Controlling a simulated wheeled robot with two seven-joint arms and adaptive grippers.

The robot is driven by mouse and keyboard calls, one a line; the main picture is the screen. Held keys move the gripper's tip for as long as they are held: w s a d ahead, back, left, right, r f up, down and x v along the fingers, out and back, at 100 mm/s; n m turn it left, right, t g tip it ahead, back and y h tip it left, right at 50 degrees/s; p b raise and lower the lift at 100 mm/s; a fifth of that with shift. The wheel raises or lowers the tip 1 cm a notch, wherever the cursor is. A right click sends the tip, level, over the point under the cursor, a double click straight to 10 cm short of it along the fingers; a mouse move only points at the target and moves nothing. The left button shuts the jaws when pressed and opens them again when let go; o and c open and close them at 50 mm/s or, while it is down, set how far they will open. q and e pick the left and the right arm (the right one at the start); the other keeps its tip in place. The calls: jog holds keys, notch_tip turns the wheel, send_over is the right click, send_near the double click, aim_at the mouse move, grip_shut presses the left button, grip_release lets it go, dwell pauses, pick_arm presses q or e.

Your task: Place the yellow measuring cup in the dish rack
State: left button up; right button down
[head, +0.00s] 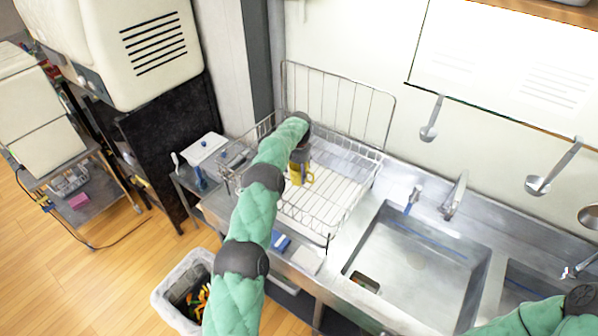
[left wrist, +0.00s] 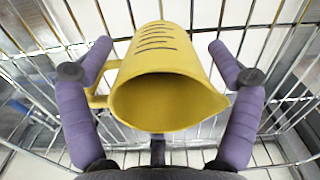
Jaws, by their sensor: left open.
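The yellow measuring cup (head: 297,176) is inside the wire dish rack (head: 335,207), in its left part in the head view. In the left wrist view the cup (left wrist: 165,75) has its open mouth toward the camera, its handle on the left and its spout on the right. My left gripper (head: 301,158) is at the cup. Its two purple fingers (left wrist: 160,75) stand apart on either side of the cup, with visible gaps between them and its body. Whether the cup's base rests on the rack floor is hidden. My right gripper is outside the views; only part of that arm shows.
A metal sink (head: 420,262) lies right of the rack. Ladles (head: 432,125) hang on the wall above the counter. A bin (head: 185,290) stands below at the left. The right part of the rack looks empty.

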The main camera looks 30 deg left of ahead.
pick_arm(q)
jog(key=shift+r, duration=0.15)
notch_tip(320, 180, up, 12)
dwell(0.5)
dwell(1.9)
